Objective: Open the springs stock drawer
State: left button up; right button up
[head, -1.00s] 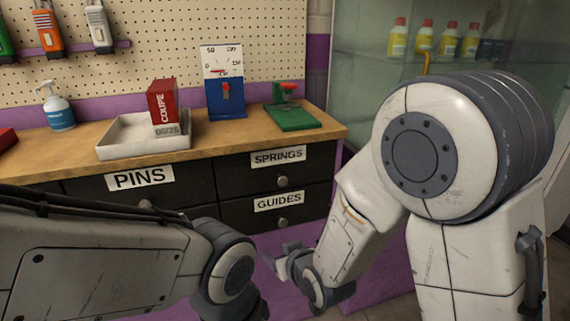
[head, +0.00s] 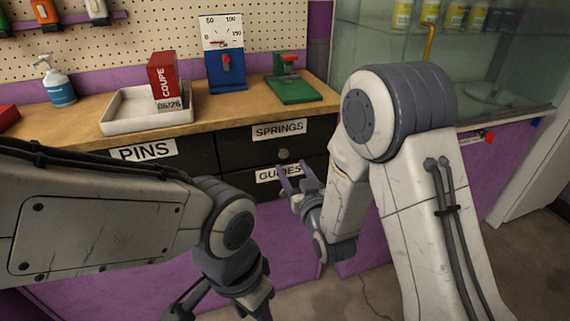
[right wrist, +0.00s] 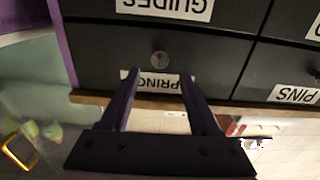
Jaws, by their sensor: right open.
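The springs drawer (head: 250,155) is a dark drawer front under the right part of the bench top, flush and closed, with a white SPRINGS label (head: 279,130) and a round metal knob (head: 284,154) below it. The right wrist view shows it upside down, with the knob (right wrist: 160,59) and the label (right wrist: 150,79). My right gripper (head: 296,169) is open and empty, just in front of the drawers and slightly below the knob in the head view. Its fingers (right wrist: 163,88) frame the SPRINGS label, apart from the knob. My left gripper is only partly in view at the bottom; its jaws are unclear.
The GUIDES drawer (head: 236,187) lies directly below, its label partly covered by my right gripper. The PINS drawer (head: 195,157) is to the left. On the bench stand a white tray (head: 120,126), a blue gauge (head: 226,75) and a green press (head: 293,92). A glass cabinet (head: 475,75) stands right.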

aim_at(284, 154)
jog(key=x, duration=0.6)
jog(key=shift+w+r, duration=0.1)
jog(key=shift+w, duration=0.2)
grip_shut()
jog(key=shift+a, duration=0.1)
dwell(1.0)
